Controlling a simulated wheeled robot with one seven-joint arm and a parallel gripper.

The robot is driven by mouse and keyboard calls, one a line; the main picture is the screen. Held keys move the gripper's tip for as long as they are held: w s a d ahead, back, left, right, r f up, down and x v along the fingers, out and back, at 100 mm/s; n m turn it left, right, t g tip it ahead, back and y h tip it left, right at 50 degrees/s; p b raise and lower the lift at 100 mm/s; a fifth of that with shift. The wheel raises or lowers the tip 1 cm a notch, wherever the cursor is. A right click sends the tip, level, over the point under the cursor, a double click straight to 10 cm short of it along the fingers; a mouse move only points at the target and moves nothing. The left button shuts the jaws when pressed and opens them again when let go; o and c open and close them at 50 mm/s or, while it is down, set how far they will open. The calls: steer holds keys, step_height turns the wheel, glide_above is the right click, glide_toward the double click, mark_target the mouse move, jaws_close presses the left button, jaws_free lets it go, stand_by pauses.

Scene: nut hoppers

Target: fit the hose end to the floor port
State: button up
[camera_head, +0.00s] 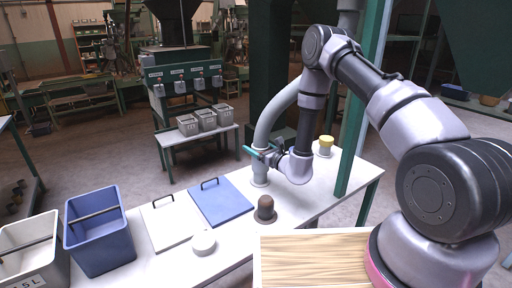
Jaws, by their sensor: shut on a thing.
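A thick grey hose (267,125) curves down from an upright pipe behind my arm to the pale table. My gripper (262,154), with teal fingers, is shut on the hose near its lower end. The hose end (260,180) points straight down and has a wider pale collar at the tabletop. I cannot tell whether it is seated in a port there or just above one. No label marks the floor port. A brown-capped fitting (265,209) stands in front of the hose end, and a yellow-capped fitting (325,146) stands to the right behind my gripper.
A blue bin (99,242) and a white bin (30,252) stand left.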

steer(key=o, duration=1.4)
steer(key=shift+c, duration=0.2)
steer(key=shift+d, duration=0.1)
steer(key=v, duration=1)
steer(key=shift+s+d, duration=0.2)
steer(key=shift+s, duration=0.1)
